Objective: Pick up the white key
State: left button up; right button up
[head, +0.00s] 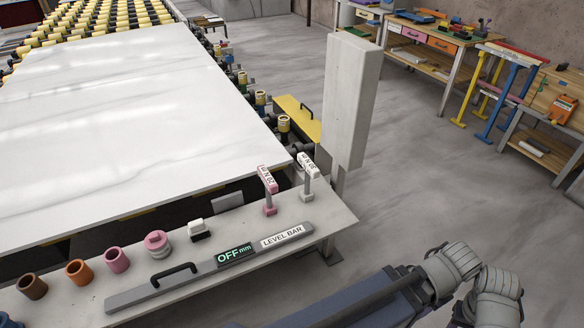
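The white key (307,168) stands upright at the right end of the grey front shelf (335,218), with a labelled head on a short grey stem. A similar pink key (267,179) stands just to its left, a small gap apart. Grey arm links of mine show at the bottom right, well away from the keys. I see no fingertips of either gripper, and nothing of mine touches the white key.
A level bar (210,268) with a black handle lies along the shelf's front. Several coloured round pieces, including a pink knob (157,243), stand to the left. A large white slab (110,110) lies behind. A pale post (350,100) rises behind the white key.

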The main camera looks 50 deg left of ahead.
aim_at(311, 170)
jog(key=i+j+u, duration=0.1)
jog(key=u, duration=0.25)
jog(key=i+u, duration=0.5)
jog(key=u, duration=0.2)
jog(key=i+j+u, duration=0.1)
jog(key=i+u, duration=0.15)
jog(key=i, duration=0.1)
